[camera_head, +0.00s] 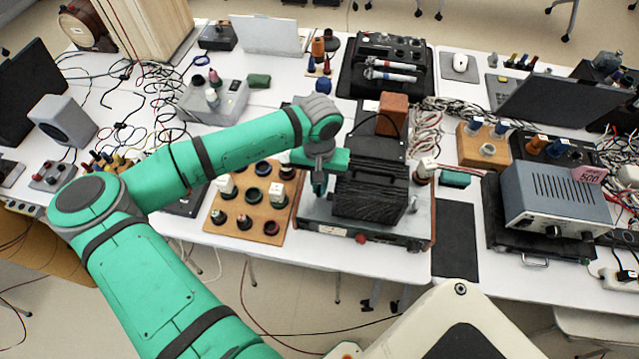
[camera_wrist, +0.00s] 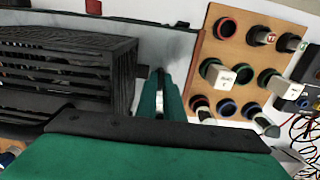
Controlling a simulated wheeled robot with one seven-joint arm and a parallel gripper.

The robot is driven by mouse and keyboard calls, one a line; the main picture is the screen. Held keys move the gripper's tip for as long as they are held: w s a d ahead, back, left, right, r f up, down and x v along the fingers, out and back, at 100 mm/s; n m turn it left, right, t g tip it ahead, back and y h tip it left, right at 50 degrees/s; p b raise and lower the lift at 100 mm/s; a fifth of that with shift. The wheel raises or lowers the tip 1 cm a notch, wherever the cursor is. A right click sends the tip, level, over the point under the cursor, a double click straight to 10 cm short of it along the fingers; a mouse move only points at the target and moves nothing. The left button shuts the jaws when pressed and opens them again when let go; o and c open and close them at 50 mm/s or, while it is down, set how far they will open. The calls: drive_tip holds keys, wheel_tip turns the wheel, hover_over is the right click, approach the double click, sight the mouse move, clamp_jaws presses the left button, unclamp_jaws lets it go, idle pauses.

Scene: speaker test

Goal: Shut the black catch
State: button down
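A grey flat device (camera_head: 312,208) stands on the table and carries a black slatted box (camera_head: 372,190), which fills the left of the wrist view (camera_wrist: 65,75). A small dark piece (camera_wrist: 142,72) sticks out at the box's right side in the wrist view; I cannot tell if it is the black catch. Another short dark bar (camera_wrist: 180,24) lies farther along the device's edge. My green gripper (camera_head: 318,186) points down just left of the box. Its fingers (camera_wrist: 160,88) are close together over the grey surface, and nothing is clearly held between them. Whether the catch is open is not visible.
A wooden board (camera_head: 250,215) with coloured rings and pegs lies directly left of the device. A black case (camera_head: 380,150) with a reddish block (camera_head: 391,113) stands behind. Cables (camera_head: 428,115) lie to the right. A black mat (camera_head: 455,240) at front right is bare.

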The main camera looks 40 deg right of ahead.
drive_tip(key=shift+m, duration=0.3)
drive_tip(key=m, duration=0.8)
drive_tip(key=shift+m, duration=0.4)
drive_tip(key=m, duration=0.4)
drive_tip(key=shift+m, duration=2.2)
